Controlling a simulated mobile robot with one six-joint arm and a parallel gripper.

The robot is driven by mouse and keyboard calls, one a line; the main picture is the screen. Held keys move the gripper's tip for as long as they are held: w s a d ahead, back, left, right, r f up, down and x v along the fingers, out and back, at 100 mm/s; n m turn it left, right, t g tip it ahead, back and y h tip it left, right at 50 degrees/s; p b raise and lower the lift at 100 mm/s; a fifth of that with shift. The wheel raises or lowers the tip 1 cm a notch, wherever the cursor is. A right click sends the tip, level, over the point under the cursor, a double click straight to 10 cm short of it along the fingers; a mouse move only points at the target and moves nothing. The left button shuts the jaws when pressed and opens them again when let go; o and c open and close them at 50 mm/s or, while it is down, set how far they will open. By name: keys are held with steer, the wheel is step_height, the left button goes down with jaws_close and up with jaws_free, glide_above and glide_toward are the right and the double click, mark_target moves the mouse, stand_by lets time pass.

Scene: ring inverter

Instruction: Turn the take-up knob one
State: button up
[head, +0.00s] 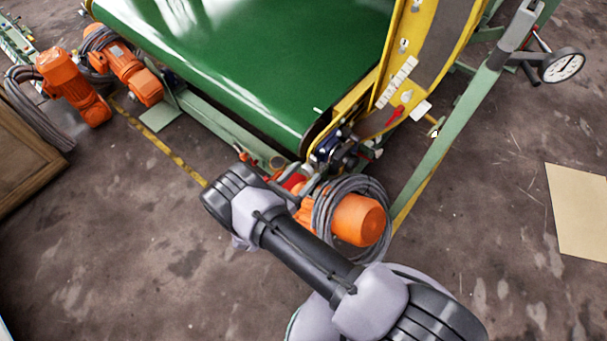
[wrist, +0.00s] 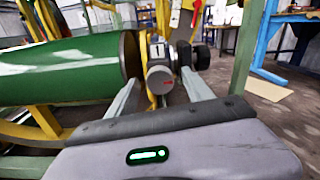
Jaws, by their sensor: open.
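In the head view my arm crosses the lower middle, and the gripper and the knob face cannot be made out there.
The green conveyor belt (head: 250,55) fills the top of the head view. An orange motor (head: 357,219) with coiled grey cable sits close beside my arm. The floor at lower left is clear.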

jaws_close()
steer(key=shift+m, duration=0.3)
